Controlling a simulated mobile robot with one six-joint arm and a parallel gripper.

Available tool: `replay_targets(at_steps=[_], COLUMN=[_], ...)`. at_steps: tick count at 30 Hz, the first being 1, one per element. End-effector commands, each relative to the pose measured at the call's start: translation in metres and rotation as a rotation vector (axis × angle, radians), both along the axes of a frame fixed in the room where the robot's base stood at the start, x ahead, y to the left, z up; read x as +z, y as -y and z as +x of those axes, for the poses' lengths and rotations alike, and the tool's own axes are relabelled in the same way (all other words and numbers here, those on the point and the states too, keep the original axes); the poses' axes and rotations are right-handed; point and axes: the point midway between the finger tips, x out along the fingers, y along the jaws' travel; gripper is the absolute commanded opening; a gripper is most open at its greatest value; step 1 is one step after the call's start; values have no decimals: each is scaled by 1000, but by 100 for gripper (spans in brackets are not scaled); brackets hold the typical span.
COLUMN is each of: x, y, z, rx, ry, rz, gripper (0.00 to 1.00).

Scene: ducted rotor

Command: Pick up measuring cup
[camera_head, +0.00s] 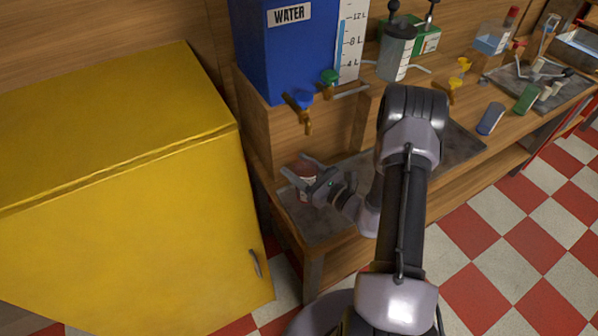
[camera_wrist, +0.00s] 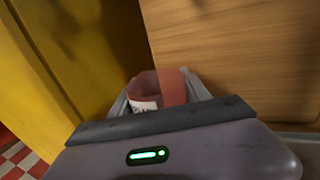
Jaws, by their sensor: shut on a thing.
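I cannot tell whether the cup touches the shelf.
A yellow cabinet (camera_head: 120,200) stands close on the left. The blue water tank (camera_head: 285,45) sits on a wooden block (camera_head: 262,125) above, with a blue-handled tap (camera_head: 303,100) sticking out over my gripper. A grey mat (camera_head: 325,222) lies under the cup area. Bottles and tools crowd the bench at right.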

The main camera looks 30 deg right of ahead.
Motion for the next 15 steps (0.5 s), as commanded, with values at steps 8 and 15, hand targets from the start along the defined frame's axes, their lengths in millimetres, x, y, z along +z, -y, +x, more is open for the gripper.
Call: replay_targets(at_steps=[8,15], x=[7,13], y=[22,42], z=[-63,-128], rx=[-8,-6], ry=[-2,-1], rz=[2,2], gripper=[0,0])
